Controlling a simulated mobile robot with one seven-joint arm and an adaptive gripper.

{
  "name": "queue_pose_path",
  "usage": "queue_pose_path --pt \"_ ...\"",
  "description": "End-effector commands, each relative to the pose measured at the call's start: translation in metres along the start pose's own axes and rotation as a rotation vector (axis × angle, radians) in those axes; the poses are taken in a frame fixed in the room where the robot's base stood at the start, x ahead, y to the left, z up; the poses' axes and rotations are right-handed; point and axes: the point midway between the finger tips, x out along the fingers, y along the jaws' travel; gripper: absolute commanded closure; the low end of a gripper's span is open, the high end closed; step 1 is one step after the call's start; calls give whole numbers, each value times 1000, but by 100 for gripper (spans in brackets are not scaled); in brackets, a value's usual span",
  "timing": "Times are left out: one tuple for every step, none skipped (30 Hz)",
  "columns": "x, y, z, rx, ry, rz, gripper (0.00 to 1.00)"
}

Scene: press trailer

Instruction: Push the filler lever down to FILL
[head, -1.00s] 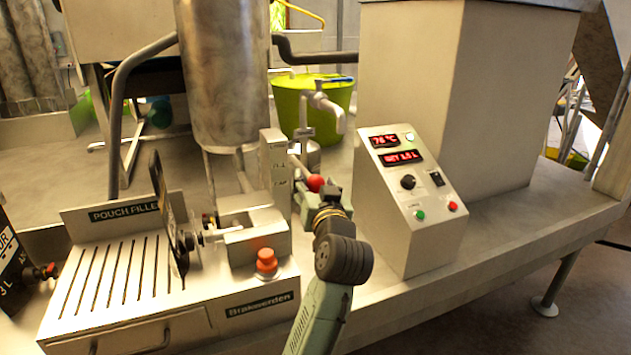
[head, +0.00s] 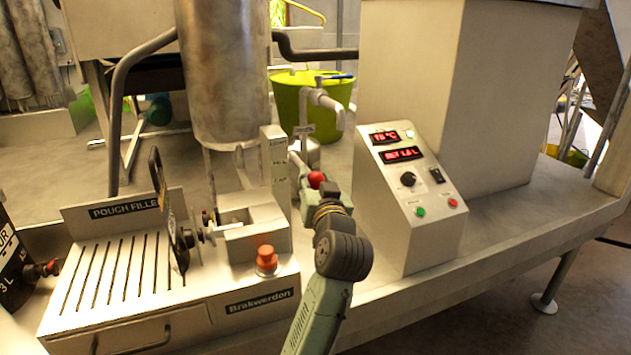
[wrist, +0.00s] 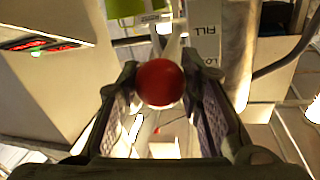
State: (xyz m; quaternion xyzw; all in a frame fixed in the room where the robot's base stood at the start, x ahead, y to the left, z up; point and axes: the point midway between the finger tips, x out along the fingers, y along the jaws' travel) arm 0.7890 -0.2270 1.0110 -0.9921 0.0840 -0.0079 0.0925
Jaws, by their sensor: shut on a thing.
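The filler lever's red ball knob (head: 316,179) stands beside the pouch filler's upright plate (head: 275,165). My gripper (head: 325,193) is at the knob, coming from the front. In the wrist view the red knob (wrist: 160,82) sits between the tips of my gripper (wrist: 160,90), which are closed on it from both sides. The lever's rod runs away behind the knob and is mostly hidden. The plate (wrist: 205,40) in the wrist view carries lettering; "ALL" or "FILL" is partly readable.
A control box (head: 410,190) with red displays stands close right of my gripper. The slotted pouch filler tray (head: 120,270) and an orange-red button (head: 266,258) are to the left. A steel cylinder (head: 225,75) and a green tub (head: 325,110) stand behind.

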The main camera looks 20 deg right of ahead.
Motion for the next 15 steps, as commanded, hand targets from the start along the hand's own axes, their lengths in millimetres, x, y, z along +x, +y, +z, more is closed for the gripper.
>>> queue_pose_path --pt "0 0 0 0 0 0 98" --pt "0 0 0 0 0 0 100" --pt "0 0 0 0 0 0 100" --pt "0 0 0 0 0 0 100" --pt "0 0 0 0 0 0 100" --pt "0 0 0 0 0 0 100" --pt "0 0 0 0 0 0 100" --pt "0 0 0 0 0 0 100" --pt "0 0 0 0 0 0 100" --pt "0 0 0 0 0 0 100" --pt "0 0 0 0 0 0 100" --pt "0 0 2 0 1 -1 100" --pt "0 1 3 1 4 -1 100" --pt "0 1 5 2 8 -1 100" --pt "0 2 7 3 15 -2 100"
